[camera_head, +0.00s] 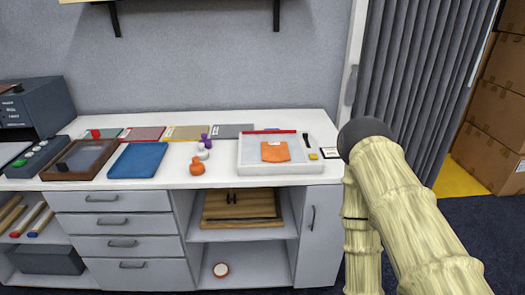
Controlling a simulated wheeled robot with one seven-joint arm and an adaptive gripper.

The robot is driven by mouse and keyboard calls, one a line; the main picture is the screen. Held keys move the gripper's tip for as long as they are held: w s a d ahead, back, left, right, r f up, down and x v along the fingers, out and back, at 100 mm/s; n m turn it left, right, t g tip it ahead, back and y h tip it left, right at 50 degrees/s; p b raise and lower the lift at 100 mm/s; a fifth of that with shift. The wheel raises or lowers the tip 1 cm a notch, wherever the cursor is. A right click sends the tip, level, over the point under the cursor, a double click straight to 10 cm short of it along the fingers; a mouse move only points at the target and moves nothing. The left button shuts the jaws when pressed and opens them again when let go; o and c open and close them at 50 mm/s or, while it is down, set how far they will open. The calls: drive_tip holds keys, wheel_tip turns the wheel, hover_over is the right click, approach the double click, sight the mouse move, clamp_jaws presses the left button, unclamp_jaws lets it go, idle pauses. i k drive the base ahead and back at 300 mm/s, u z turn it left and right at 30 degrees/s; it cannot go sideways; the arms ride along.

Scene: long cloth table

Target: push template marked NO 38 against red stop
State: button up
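A shallow white tray (258,169) stands on the right part of the white table. A flat orange piece (275,152) lies in it, with a small light mark on top that is too small to read. A red bar (268,132), which looks like the red stop, runs along the tray's back edge. The orange piece lies in front of the bar with a gap between them. I cannot read NO 38 on anything. My gripper is out of view; only my pale, sleeved arm shows at the right.
An orange bottle-like item (197,166) and small purple and white items stand left of the tray. A blue pad (138,160), a brown wooden frame (60,174) and several coloured sheets lie further left.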

sight(271, 152)
drive_tip(key=u, duration=1.85)
drive_tip(key=i, duration=1.45)
drive_tip(key=z, duration=2.5)
